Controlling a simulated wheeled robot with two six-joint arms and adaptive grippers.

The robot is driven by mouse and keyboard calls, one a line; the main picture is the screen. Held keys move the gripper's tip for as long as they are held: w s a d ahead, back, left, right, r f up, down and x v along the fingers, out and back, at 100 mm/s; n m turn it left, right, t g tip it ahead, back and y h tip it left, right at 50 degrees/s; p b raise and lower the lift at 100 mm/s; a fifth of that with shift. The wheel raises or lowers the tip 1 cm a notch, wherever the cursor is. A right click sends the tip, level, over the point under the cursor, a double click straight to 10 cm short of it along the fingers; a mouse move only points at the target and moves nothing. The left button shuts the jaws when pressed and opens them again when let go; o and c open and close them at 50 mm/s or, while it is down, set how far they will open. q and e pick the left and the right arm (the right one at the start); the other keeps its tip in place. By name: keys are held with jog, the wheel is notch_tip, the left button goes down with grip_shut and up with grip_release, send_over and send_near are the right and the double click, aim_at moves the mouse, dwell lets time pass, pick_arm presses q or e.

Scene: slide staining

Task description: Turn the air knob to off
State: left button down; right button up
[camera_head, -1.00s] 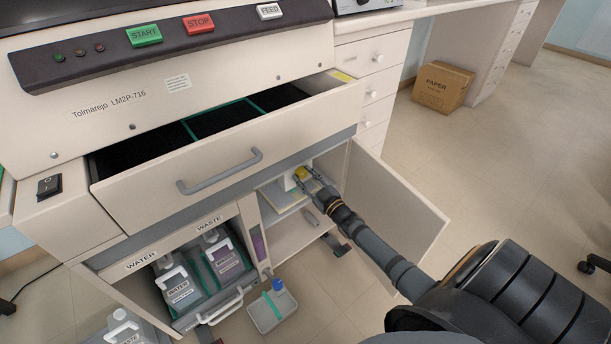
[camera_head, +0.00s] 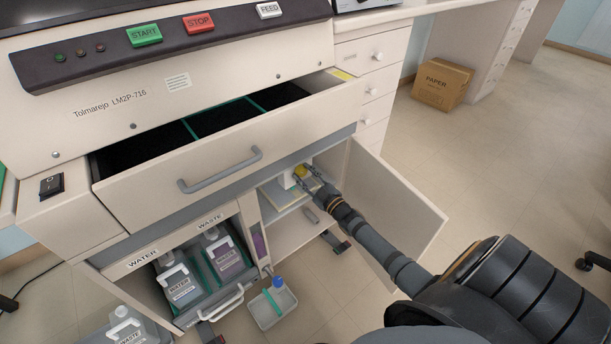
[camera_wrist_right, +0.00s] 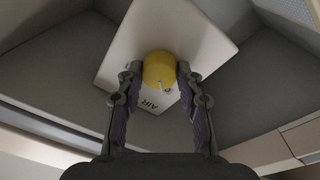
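The air knob (camera_wrist_right: 160,70) is a yellow round knob on a pale plate (camera_wrist_right: 120,45) marked AIR, with a small light mark on its rim. In the head view the yellow knob (camera_head: 300,171) shows inside the open cabinet below the drawer. My right gripper (camera_wrist_right: 160,75) has its fingertips on either side of the knob, very close to it. I cannot tell whether both fingers press on it. In the head view my right gripper (camera_head: 310,177) reaches into the cabinet. My left gripper is not in view.
The cabinet door (camera_head: 395,205) stands open to the right of my arm. The open drawer (camera_head: 200,172) juts out above. Water and waste bottles (camera_head: 178,285) stand in the left compartment. A tray (camera_head: 268,310) lies on the floor below. Free floor lies to the right.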

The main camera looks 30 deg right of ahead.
jog(key=o, duration=0.4)
jog(key=shift+o, duration=0.2)
jog(key=s+f, duration=0.1)
jog(key=s, duration=1.1)
jog(key=shift+d, duration=0.45)
jog(key=shift+f, duration=0.1)
